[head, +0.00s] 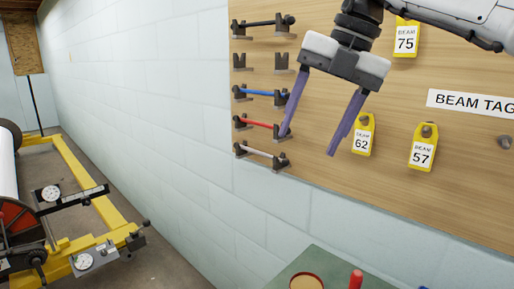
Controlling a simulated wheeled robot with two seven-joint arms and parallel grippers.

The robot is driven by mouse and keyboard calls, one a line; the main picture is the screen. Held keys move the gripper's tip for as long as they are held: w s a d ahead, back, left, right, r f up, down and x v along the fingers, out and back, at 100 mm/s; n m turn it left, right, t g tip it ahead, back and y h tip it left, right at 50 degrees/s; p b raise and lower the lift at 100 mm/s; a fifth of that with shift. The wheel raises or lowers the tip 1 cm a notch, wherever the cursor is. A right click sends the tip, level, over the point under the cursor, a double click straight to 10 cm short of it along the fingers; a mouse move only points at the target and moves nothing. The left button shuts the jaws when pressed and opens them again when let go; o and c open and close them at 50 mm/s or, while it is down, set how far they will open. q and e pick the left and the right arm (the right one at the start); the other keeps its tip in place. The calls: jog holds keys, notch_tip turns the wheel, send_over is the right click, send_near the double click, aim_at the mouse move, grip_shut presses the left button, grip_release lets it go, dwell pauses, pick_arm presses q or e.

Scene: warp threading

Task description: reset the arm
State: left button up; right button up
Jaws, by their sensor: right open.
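My right gripper (309,144) hangs down from the arm at the upper right of the head view. Its two purple fingers are spread apart with nothing between them. It is in front of the wooden board (330,25), between the rack of rods on the left and the yellow tags on the right. The left fingertip overlaps the end of the red rod (258,124) in the picture; I cannot tell whether they touch. The right fingers overlap the left edge of the BEAM 62 tag (363,136). My left gripper is not in view.
The board also holds a blue rod (262,92), a BEAM 75 tag (405,38), a BEAM 57 tag (422,148) and a BEAM TAG sign (475,102). A green surface (335,262) lies below. A yellow-framed machine (85,185) stands at left, with open floor beside it.

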jog(key=s+a+f+m+g+y, duration=0.1)
jog(key=s+a+f+y, duration=0.2)
jog(key=a+f+y, duration=0.45)
jog(key=s+a+f+m+g+y, duration=0.1)
jog(key=s+a+f+y, duration=0.35)
jog(key=a, duration=0.65)
jog(key=s+a+f+m+g+y, duration=0.1)
jog(key=s+a+f+y, duration=0.2)
jog(key=a+f+y, duration=0.35)
jog(key=w+d+f+m+t+h, duration=0.1)
jog(key=d+f+m+t+h, duration=0.6)
jog(key=f+m, duration=0.5)
jog(key=w+d+f+m+t+h, duration=0.2)
jog(key=d+f+m+t+h, duration=0.4)
jog(key=d+f+m+t, duration=0.4)
jog(key=s+d+f+m+g+h, duration=0.3)
jog(key=s+d+f, duration=0.4)
jog(key=s+f, duration=0.3)
jog(key=s+d+f+m+g+h, duration=0.3)
jog(key=s+d+f+g, duration=0.1)
jog(key=s+d+f, duration=0.4)
notch_tip(320, 180, down, 3)
jog(key=s, duration=0.2)
jog(key=shift+s+d+r, duration=0.15)
jog(key=shift+s+d, duration=0.1)
jog(key=shift+s, duration=0.15)
jog(key=shift+h, duration=0.25)
